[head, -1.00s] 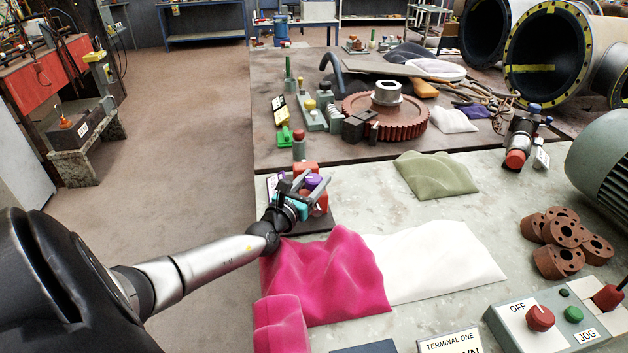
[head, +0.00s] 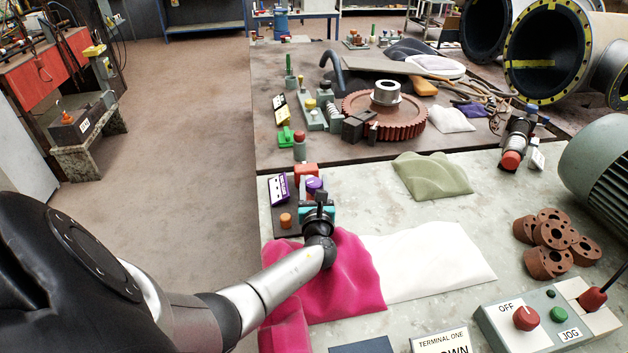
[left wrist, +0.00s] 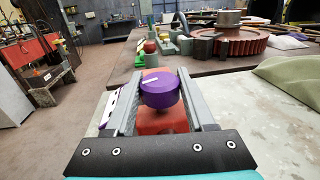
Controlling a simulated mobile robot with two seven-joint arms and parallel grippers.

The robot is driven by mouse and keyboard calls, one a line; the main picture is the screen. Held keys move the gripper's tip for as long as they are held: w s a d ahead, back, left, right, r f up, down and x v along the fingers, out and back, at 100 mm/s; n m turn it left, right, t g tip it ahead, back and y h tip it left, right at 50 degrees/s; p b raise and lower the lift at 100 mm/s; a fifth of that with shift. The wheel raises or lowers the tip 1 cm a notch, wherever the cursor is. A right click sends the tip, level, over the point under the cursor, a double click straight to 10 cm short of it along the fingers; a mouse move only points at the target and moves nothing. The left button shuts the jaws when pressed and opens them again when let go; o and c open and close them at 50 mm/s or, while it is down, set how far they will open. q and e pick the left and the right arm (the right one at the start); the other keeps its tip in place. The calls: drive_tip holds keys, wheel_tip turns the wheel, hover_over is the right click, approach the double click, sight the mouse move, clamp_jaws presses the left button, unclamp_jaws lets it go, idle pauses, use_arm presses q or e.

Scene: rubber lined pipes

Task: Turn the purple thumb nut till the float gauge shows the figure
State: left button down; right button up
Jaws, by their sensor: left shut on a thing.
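The purple thumb nut (head: 314,184) stands on a red body (head: 306,172) at the bench's left edge. In the left wrist view the nut (left wrist: 159,89) is a round purple knob with a white mark on top, between my two grey fingers. My left gripper (head: 315,190) is shut on it, pointing away from me. A purple-framed upright plate (head: 279,188) with a white face stands left of the nut, perhaps the float gauge; its figure is too small to read. My right gripper is not in view.
An orange knob (head: 286,220) sits near the gripper on the same dark base. A pink cloth (head: 345,275) lies under my left wrist, beside a white cloth (head: 430,265). A green cloth (head: 432,175) lies to the right. A control box (head: 540,325) is at the front right.

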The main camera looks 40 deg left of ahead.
use_arm(q)
drive_tip(key=n+g+y+b, duration=0.2)
drive_tip(key=n+g+y, duration=0.1)
drive_tip(key=g, duration=0.1)
drive_tip(key=shift+f, duration=0.15)
drive_tip(key=shift+n+g+y+b, duration=0.7)
drive_tip(key=shift+n+g+b, duration=0.55)
drive_tip(key=shift+g, duration=0.35)
drive_tip(key=shift+r, duration=0.2)
drive_tip(key=shift+c, duration=1.3)
unclamp_jaws()
drive_tip(key=p+v, duration=0.1)
drive_tip(key=v, duration=1.4)
drive_tip(key=shift+p, duration=0.3)
